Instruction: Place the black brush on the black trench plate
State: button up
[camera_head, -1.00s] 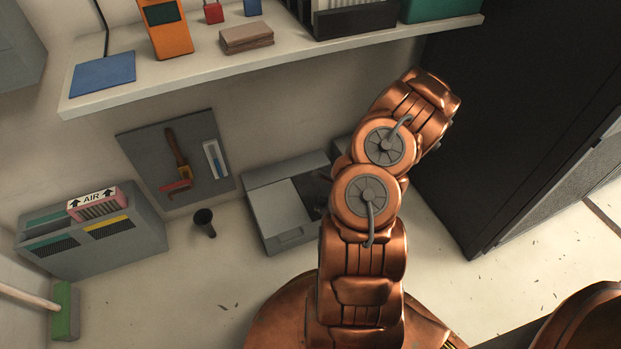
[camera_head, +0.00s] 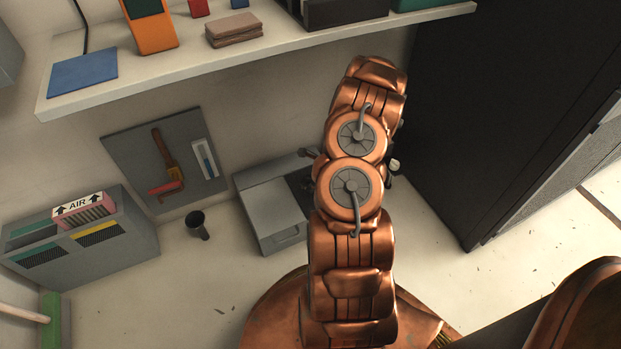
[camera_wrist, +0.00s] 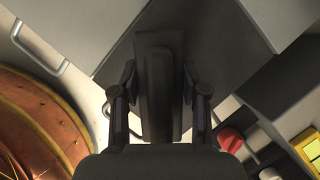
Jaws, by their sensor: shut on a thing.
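In the wrist view, my gripper (camera_wrist: 160,98) has its two fingers on either side of a long dark thing, which looks to be the black brush (camera_wrist: 158,65). It is held upright in the picture, over a dark grey flat surface (camera_wrist: 220,45). Its bristles cannot be made out. In the head view my arm hides the gripper and the held thing. I cannot make out the black trench plate for certain in either view.
A grey case (camera_head: 268,210) stands on the floor left of my arm. A dark cup (camera_head: 197,225), a tool board (camera_head: 165,155) and a grey filter box (camera_head: 85,240) are further left. A shelf (camera_head: 260,56) overhangs them. A tall black cabinet (camera_head: 490,110) stands right.

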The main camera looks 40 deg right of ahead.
jog(key=w+d, duration=0.1)
jog(key=w, duration=0.1)
jog(key=w+d, duration=0.1)
jog(key=shift+w+d+f+b, duration=0.25)
jog(key=shift+d+b, duration=0.1)
jog(key=shift+w+d, duration=0.3)
jog(key=shift+w, duration=0.3)
notch_tip(320, 180, down, 4)
jog(key=shift+w+r+b, duration=0.1)
jog(key=shift+r+b, duration=0.05)
jog(key=shift+b, duration=1)
jog(key=shift+r, duration=0.1)
jog(key=o, duration=1.2)
jog(key=shift+c, duration=0.2)
